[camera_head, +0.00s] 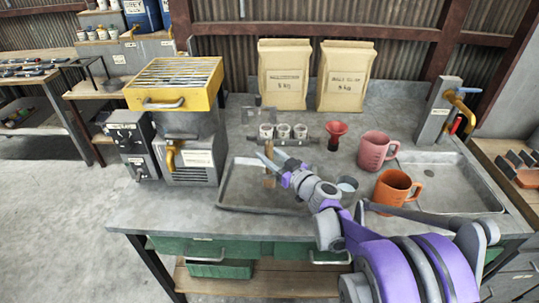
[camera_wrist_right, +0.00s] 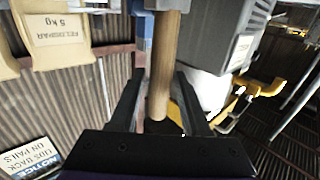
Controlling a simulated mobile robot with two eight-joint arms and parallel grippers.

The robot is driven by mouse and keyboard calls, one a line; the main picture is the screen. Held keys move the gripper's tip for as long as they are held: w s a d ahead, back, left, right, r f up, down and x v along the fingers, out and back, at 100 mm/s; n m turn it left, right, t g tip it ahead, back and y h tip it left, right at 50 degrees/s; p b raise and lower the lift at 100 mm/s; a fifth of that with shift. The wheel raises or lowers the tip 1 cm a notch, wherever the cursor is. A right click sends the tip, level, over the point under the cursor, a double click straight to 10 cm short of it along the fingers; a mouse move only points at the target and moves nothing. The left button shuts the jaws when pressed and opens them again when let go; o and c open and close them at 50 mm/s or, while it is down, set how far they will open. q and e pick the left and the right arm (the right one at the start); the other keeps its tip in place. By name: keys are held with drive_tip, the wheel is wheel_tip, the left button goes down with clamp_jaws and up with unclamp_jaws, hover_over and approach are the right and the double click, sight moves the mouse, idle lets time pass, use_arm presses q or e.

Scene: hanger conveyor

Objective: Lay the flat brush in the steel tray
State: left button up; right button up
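The flat brush shows in the head view as a brown upright strip (camera_head: 268,182) at my right gripper's fingertips, and its round wooden handle fills the middle of the right wrist view (camera_wrist_right: 165,65). My right gripper (camera_head: 270,160) has its fingers on both sides of the handle and appears shut on it; it also shows in the right wrist view (camera_wrist_right: 163,80). The handle's butt end faces the palm, and the bristles are not clearly visible. The brush is over the left part of the shallow steel tray (camera_head: 238,208); whether it touches the tray cannot be told. My left gripper is out of view.
Several small white cups in a rack (camera_head: 283,132) and a red funnel (camera_head: 336,130) stand behind the tray. A pink jug (camera_head: 376,152) and an orange mug (camera_head: 396,188) stand to the right. A yellow-topped machine (camera_head: 180,100) stands at left. Two paper bags (camera_head: 285,75) stand behind.

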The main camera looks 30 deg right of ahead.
drive_tip(key=shift+o, duration=0.5)
drive_tip(key=shift+r, duration=0.25)
drive_tip(key=s+d, duration=0.2)
drive_tip(key=s, duration=1)
drive_tip(key=s+a+f+g+y, duration=0.1)
drive_tip(key=s+a+f+g, duration=0.25)
drive_tip(key=a, duration=0.45)
drive_tip(key=s+a+f+g+y, duration=0.2)
drive_tip(key=a+f+g, duration=0.2)
drive_tip(key=a, duration=0.4)
drive_tip(key=s+f+m+g+h, duration=0.1)
drive_tip(key=s+f+g+h, duration=0.1)
drive_tip(key=s, duration=0.4)
drive_tip(key=s+a+f+g+h, duration=0.1)
drive_tip(key=s+f+g+h, duration=0.2)
drive_tip(key=s, duration=0.4)
drive_tip(key=shift+s+a+f+m+h, duration=0.2)
drive_tip(key=shift+s+f+m+h, duration=0.15)
drive_tip(key=shift+f, duration=0.5)
